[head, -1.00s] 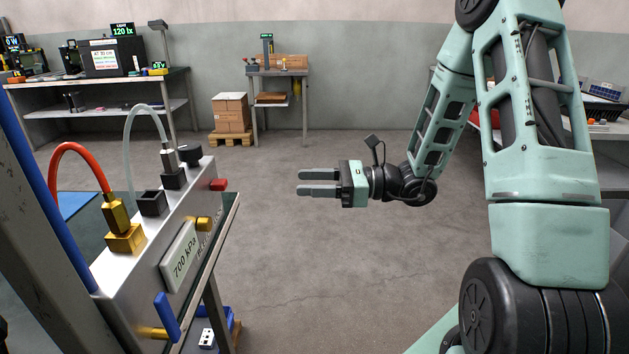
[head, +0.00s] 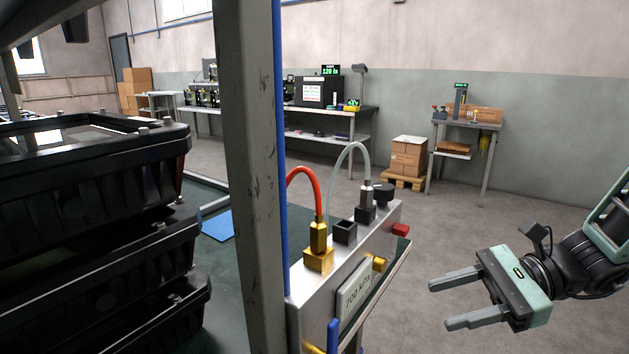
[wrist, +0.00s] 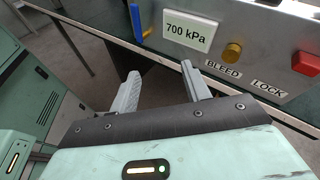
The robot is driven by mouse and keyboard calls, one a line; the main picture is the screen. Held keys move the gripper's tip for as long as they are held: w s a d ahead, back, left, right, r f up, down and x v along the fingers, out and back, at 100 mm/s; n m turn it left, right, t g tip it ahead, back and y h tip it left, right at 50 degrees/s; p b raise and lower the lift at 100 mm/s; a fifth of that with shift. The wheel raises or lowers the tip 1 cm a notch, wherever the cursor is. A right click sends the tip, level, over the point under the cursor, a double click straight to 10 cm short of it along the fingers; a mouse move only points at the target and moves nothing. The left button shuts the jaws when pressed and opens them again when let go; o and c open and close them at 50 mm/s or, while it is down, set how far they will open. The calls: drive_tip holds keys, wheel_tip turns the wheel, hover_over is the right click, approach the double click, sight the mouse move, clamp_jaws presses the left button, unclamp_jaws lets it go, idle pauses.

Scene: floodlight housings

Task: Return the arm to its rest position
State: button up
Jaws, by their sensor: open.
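My gripper (head: 452,301) is at the lower right of the head view, pointing left. Its two grey fingers are parallel and apart, with nothing between them. In the wrist view its fingers (wrist: 163,92) are spread and empty. A grey metal test unit (head: 345,262) with a 700 kPa label (wrist: 190,29) stands to the left of my gripper in the head view. A clear gap of floor shows between the fingertips and the unit. In the wrist view the unit's front panel lies beyond the fingers, with a yellow button, a red button and a blue lever.
A grey post (head: 250,180) rises beside the unit. Black floodlight housings (head: 95,215) are stacked at the left. A bench (head: 345,110), boxes on a pallet (head: 408,158) and a small table (head: 468,125) stand along the back wall. The floor (head: 500,215) behind my gripper is clear.

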drive_tip(key=s+a+f+n+g+h, duration=0.2)
drive_tip(key=s+a+n+h, duration=0.1)
drive_tip(key=s+n+h, duration=0.4)
drive_tip(key=s+a+f+n+g+h, duration=0.1)
drive_tip(key=s+a+n+g+h, duration=0.25)
drive_tip(key=s+n, duration=0.45)
wheel_tip(320, 180, up, 19)
drive_tip(key=n+t+h+p, duration=0.3)
drive_tip(key=n+t+p, duration=0.2)
drive_tip(key=p, duration=1.2)
drive_tip(key=n, duration=0.3)
drive_tip(key=shift+w+a+n+p, duration=0.15)
drive_tip(key=shift+a+n+p, duration=0.15)
drive_tip(key=shift+p, duration=0.1)
